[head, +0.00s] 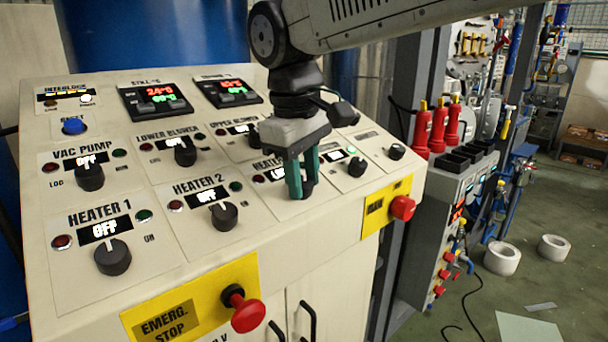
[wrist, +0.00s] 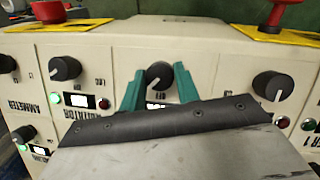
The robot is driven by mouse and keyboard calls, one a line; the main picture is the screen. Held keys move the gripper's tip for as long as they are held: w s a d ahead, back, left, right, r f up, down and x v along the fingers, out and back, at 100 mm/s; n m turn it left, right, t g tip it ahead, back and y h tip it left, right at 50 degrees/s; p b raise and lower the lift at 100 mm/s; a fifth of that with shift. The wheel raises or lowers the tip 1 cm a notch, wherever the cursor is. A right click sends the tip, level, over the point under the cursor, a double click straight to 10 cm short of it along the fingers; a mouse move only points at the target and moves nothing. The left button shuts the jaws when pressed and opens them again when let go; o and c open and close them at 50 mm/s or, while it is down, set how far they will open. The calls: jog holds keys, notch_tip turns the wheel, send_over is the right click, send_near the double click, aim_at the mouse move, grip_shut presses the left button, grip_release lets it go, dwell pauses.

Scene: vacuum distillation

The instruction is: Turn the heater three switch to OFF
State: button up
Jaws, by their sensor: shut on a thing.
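The heater three switch is a black rotary knob (wrist: 159,73) with a white pointer line, seen between my teal fingers in the wrist view. In the head view my gripper (head: 302,188) points down onto its panel section, and the fingers mostly hide the knob. In the wrist view my gripper (wrist: 158,88) is shut on this knob, one finger on each side. The heater three label (head: 264,164) and small display (head: 276,174) are partly covered by the gripper, and its reading is not clear. A red lamp (head: 258,179) sits left of the display.
Heater 2 knob (head: 224,215) and heater 1 knob (head: 112,257) lie to the left, both displays reading OFF. Another knob (head: 357,167) is close on the right. Red emergency buttons (head: 247,314) and (head: 402,207) stick out at the front edge.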

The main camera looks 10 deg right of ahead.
jog(key=n, duration=0.2)
jog(key=n+t, duration=0.1)
jog(key=n, duration=0.1)
jog(key=shift+s+t+h, duration=0.1)
jog(key=shift+t+h, duration=0.2)
jog(key=shift+n+t, duration=0.6)
jog(key=shift+n, duration=1.1)
jog(key=o, duration=1)
jog(key=shift+c, duration=0.2)
jog(key=v, duration=0.7)
jog(key=shift+s+r, duration=0.2)
jog(key=shift+r, duration=0.15)
jog(key=shift+a, duration=0.1)
